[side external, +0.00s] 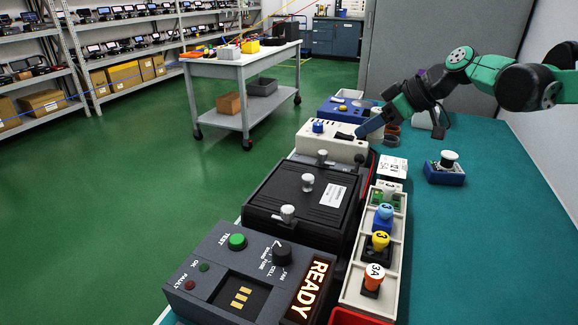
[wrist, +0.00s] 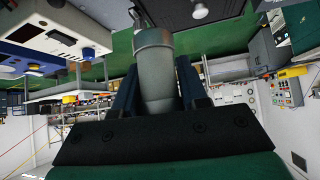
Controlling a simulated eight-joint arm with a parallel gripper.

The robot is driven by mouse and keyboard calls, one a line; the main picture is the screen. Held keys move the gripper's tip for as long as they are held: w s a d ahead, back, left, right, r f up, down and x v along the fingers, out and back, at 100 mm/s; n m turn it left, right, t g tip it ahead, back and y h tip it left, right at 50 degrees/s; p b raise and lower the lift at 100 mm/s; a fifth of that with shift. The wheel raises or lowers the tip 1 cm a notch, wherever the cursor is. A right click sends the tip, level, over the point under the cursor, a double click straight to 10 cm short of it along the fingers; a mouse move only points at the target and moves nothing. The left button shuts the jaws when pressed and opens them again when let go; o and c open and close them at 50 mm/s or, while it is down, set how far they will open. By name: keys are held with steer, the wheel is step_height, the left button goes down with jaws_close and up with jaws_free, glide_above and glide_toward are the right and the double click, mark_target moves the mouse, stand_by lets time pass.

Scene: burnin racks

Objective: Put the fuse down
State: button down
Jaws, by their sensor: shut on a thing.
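My gripper (side external: 364,130) is at the back of the teal bench, by the right end of a cream box (side external: 318,143). In the wrist view its two dark blue fingers are shut around a grey cylinder (wrist: 153,68), which seems to be the fuse. The fuse's far end is narrower and points to the top of that view. In the side view the fuse is hidden or too small to make out, so I cannot tell whether it touches anything.
A light tray (side external: 348,285) holds orange, yellow and blue-topped pieces. Left of it are a black lidded unit (side external: 270,198) and a grey panel (side external: 212,268) lit READY. A blue block with a white knob (side external: 446,172) stands to the right. The right bench is mostly clear.

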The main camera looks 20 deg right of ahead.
steer(key=s+d+r, duration=0.1)
steer(key=s+d, duration=0.2)
steer(key=d, duration=0.5)
steer(key=s+d+r, duration=0.1)
steer(key=s+d, duration=0.2)
steer(key=d, duration=0.5)
steer(key=shift+m, duration=0.3)
steer(key=f, duration=1.6)
steer(key=shift+d, duration=0.3)
steer(key=shift+f, duration=2.15)
steer(key=shift+c, duration=2.4)
jaws_free()
steer(key=shift+f, duration=0.1)
